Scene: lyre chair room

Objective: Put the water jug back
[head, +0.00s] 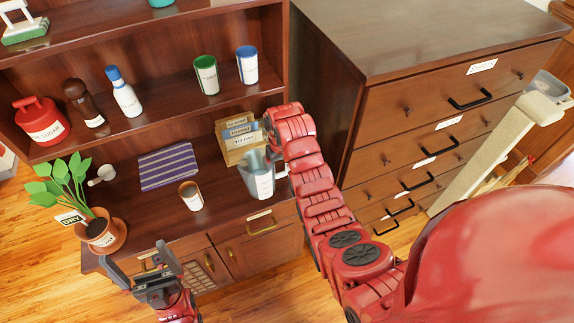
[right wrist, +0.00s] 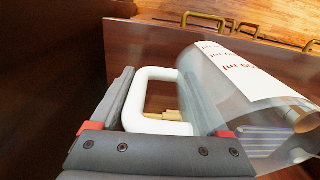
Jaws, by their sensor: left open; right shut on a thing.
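The water jug (head: 258,180), a clear grey-blue measuring jug with a white label, is at the front right of the cabinet's lower surface, beside the file holder. I cannot tell whether it touches the surface. Its body (right wrist: 262,100) and white handle (right wrist: 150,88) fill much of the right wrist view. My right gripper (right wrist: 157,131) is shut on the handle; in the head view its jaws are mostly hidden by my red arm. My left gripper (head: 135,256) is open and empty, in front of the cabinet at the lower left.
A brown cup (head: 191,196), striped cloth (head: 168,167), file holder (head: 238,139) and potted plant (head: 103,232) share the lower surface. A drawer chest (head: 440,100) stands at right.

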